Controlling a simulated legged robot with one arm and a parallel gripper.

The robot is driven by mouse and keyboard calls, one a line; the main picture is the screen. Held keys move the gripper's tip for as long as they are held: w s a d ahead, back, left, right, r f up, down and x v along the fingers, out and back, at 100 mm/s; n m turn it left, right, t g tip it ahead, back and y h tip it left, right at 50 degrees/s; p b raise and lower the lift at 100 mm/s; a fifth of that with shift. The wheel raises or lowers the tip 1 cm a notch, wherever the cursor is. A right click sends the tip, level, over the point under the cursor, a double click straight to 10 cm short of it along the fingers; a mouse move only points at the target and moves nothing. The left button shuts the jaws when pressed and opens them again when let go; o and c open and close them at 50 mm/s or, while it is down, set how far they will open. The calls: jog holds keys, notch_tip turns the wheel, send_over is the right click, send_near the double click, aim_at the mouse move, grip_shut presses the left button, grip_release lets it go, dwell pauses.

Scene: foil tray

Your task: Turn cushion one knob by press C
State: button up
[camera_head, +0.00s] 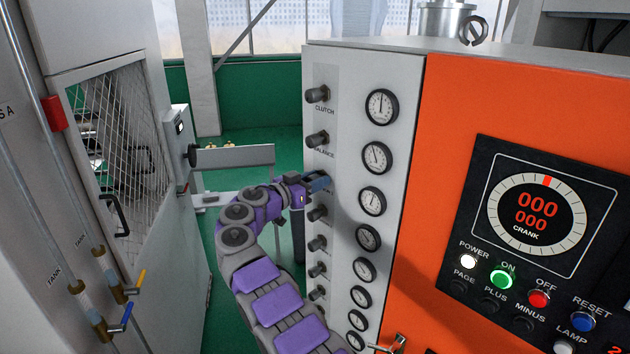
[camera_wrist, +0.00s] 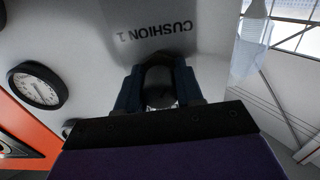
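The cushion one knob (camera_wrist: 158,82) is a dark round knob on the grey panel, with the label CUSHION 1 (camera_wrist: 155,33) beside it in the wrist view. My gripper (camera_wrist: 158,92) has one blue finger on each side of the knob, and I see no clear gap between them. In the head view my gripper (camera_head: 318,183) is at the panel, in the column of knobs below the one labelled BALANCE. It hides the cushion one knob there.
Other black knobs stand close above, such as the balance knob (camera_head: 317,140), and below (camera_head: 317,213). Round gauges (camera_head: 372,201) run down the panel to their right. An orange panel (camera_head: 440,170) with a crank display is further right. A mesh door (camera_head: 120,140) stands left.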

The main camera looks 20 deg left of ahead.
jog(key=shift+s+a, duration=0.1)
jog(key=shift+a, duration=0.15)
jog(key=shift+c, duration=0.7)
jog(key=shift+d, duration=0.1)
jog(key=c, duration=0.4)
jog(key=shift+r, duration=0.1)
jog(key=shift+n, duration=0.4)
